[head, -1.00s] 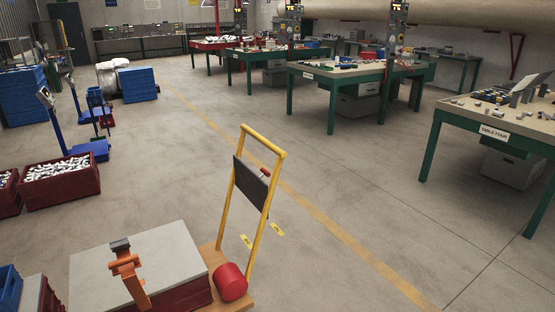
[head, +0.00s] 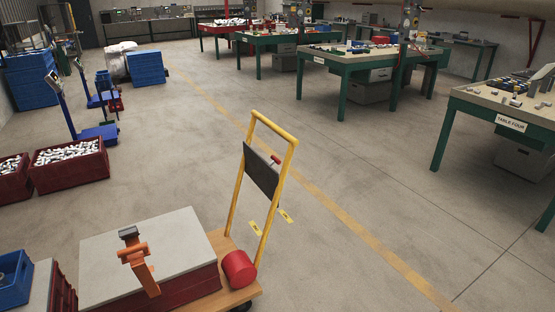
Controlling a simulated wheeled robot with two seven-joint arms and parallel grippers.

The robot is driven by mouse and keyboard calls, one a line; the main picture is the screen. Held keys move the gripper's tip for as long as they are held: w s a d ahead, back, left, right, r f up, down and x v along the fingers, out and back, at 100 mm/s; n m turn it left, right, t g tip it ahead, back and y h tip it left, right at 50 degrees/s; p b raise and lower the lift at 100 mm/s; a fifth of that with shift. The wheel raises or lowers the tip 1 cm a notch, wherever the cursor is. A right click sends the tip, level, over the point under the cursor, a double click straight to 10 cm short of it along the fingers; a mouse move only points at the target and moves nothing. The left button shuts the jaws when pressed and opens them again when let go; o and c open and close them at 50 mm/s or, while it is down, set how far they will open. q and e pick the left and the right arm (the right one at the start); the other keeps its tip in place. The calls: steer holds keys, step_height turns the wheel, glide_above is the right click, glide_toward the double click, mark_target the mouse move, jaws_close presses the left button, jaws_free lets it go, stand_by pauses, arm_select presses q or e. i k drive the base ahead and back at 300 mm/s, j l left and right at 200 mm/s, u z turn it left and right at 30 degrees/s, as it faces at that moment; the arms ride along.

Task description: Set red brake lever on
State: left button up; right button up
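A small red lever (head: 276,159) shows at the upper right edge of the dark panel (head: 261,172) on the cart's yellow push handle (head: 288,165). I take this for the brake lever. It is small, and its setting cannot be told from here. The cart's wooden deck (head: 225,245) carries a dark red crate (head: 190,288) with a grey lid (head: 185,240), and a red cylinder (head: 239,270) beside it. Neither of my grippers is in view, and nothing is seen touching the lever.
An orange tool-like object (head: 140,265) is on the grey lid. A blue bin (head: 14,283) is at the lower left. Red crates of parts (head: 69,174) stand at left. Table Four (head: 510,123) stands at right. The floor (head: 360,180) between is clear.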

mark_target(275, 158)
steer(key=i+l+u, duration=0.1)
steer(key=u, duration=0.65)
steer(key=i+l+u, duration=0.3)
steer(key=l, duration=0.3)
steer(key=i+l+u, duration=0.15)
steer(key=i+l, duration=0.15)
steer(key=i+l+u, duration=0.15)
steer(key=l, duration=0.25)
steer(key=i+l+u, duration=0.15)
steer(key=l, duration=0.2)
steer(key=i+l, duration=0.15)
steer(key=l, duration=0.2)
steer(key=i+l, duration=0.1)
steer(key=l, duration=0.25)
steer(key=i+l, duration=0.15)
steer(key=l, duration=0.2)
steer(key=i+l, duration=0.15)
steer(key=l, duration=0.2)
steer(key=i+l, duration=0.1)
steer(key=l, duration=0.2)
